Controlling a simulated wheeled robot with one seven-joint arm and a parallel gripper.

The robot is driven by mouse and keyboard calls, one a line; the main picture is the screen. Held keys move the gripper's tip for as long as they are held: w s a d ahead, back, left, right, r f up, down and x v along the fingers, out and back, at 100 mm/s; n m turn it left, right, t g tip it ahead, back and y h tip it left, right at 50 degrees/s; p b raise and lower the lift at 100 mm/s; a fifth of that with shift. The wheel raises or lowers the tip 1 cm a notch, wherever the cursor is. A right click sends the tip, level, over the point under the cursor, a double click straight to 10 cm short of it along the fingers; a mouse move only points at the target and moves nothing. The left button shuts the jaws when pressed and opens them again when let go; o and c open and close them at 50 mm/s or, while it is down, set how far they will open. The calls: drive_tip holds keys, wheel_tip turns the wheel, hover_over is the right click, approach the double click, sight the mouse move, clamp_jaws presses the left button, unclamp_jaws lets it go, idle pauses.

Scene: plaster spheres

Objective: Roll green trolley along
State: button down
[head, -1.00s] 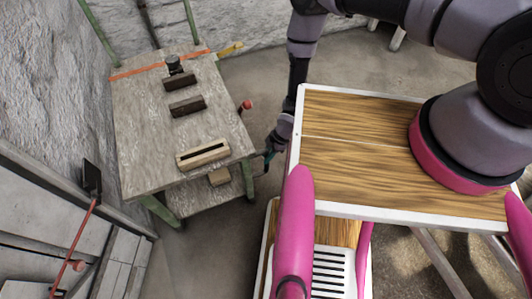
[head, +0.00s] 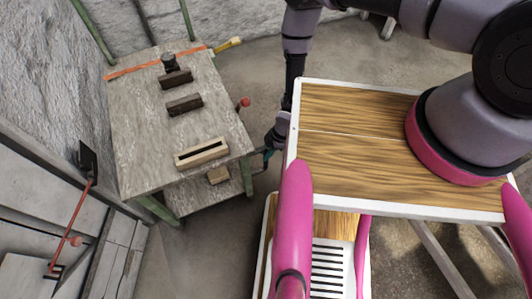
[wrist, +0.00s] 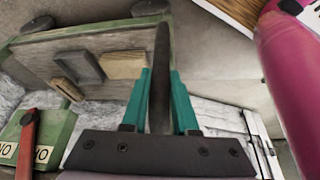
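The green trolley (head: 140,120) stands at left in the head view, with a worn grey wooden top and green legs. My gripper (head: 268,154) is at its near right side, small and partly hidden. In the wrist view my gripper (wrist: 160,75) has its teal fingers on either side of a dark bar (wrist: 161,50), apparently the trolley's handle, and they look closed on it. The trolley (wrist: 100,45) shows behind the fingers there. Two dark blocks, a slotted wooden block (head: 201,152) and a black knob-like piece lie on the trolley top.
A rough plaster wall (head: 40,80) runs close along the trolley's left. A red lever (head: 72,225) on a wall fitting is at lower left. A hammer-like tool (head: 228,45) shows at the trolley's far edge. Concrete floor (head: 250,75) is open behind and right of the trolley.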

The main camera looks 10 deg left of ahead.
drive_tip(key=c, duration=0.7)
unclamp_jaws()
drive_tip(key=shift+s+d, duration=0.2)
drive_tip(key=shift+s, duration=0.25)
drive_tip(key=shift+w, duration=0.1)
drive_tip(key=shift+w, duration=0.1)
drive_tip(key=v, duration=1)
drive_tip(key=shift+r, duration=0.4)
